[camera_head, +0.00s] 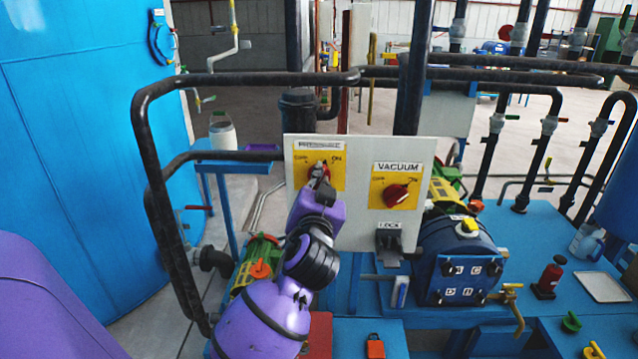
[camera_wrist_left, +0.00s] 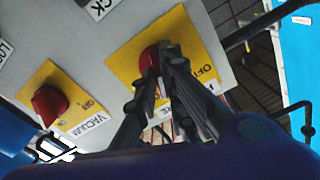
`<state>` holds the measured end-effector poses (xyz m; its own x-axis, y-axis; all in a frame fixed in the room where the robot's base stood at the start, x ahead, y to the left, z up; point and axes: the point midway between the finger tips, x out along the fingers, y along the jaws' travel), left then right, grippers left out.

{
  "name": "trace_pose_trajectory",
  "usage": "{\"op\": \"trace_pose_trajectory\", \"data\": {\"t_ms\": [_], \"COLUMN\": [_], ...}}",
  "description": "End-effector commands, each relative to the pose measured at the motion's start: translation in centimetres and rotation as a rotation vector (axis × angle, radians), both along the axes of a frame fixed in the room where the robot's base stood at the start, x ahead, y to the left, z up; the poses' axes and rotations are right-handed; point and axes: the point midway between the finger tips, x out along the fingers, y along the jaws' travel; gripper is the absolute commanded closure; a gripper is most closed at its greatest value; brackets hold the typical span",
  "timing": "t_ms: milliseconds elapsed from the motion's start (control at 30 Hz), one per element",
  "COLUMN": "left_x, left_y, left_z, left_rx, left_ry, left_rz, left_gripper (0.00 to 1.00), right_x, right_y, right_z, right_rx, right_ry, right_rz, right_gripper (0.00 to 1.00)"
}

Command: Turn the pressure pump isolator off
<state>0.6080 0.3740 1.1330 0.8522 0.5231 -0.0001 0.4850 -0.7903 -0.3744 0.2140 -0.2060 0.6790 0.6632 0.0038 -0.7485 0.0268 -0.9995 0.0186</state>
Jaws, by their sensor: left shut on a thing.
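The pressure isolator is a red knob on a yellow plate (camera_head: 333,180) at the upper left of a pale panel (camera_head: 352,228). Its label is above it. My left gripper (camera_head: 319,170) is at this knob and hides most of it in the head view. In the left wrist view, the fingers (camera_wrist_left: 167,60) are closed around the red pressure knob (camera_wrist_left: 149,58), seen from below and upside down. The knob's exact angle is hard to tell behind the fingers. My right gripper is in neither view.
A red VACUUM knob (camera_head: 396,194) sits on its own yellow plate to the right. A LOCK fitting (camera_head: 388,241) is below it. A dark pipe (camera_head: 160,190) runs at the panel's left. A blue motor box (camera_head: 462,262) stands to the right.

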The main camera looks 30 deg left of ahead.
Motion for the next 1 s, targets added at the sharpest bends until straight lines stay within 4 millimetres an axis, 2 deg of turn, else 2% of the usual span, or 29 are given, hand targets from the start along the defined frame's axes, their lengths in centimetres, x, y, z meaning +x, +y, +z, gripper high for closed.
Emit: {"op": "trace_pose_trajectory", "data": {"t_ms": [267,467,1000], "left_x": [0.0,0.0,-0.1], "left_y": [0.0,0.0,0.1], "left_z": [0.0,0.0,0.3], "left_rx": [-0.025,-0.108,-0.524], "left_ry": [-0.014,-0.064,-0.320], "left_rz": [0.000,0.001,0.000], "left_gripper": [1.00,1.00,1.00], "right_x": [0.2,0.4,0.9], "right_y": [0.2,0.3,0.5], "right_z": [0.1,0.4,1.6], "right_rx": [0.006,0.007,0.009], "right_ry": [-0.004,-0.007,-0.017], "right_rz": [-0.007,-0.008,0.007], "right_gripper": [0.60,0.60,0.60]}}
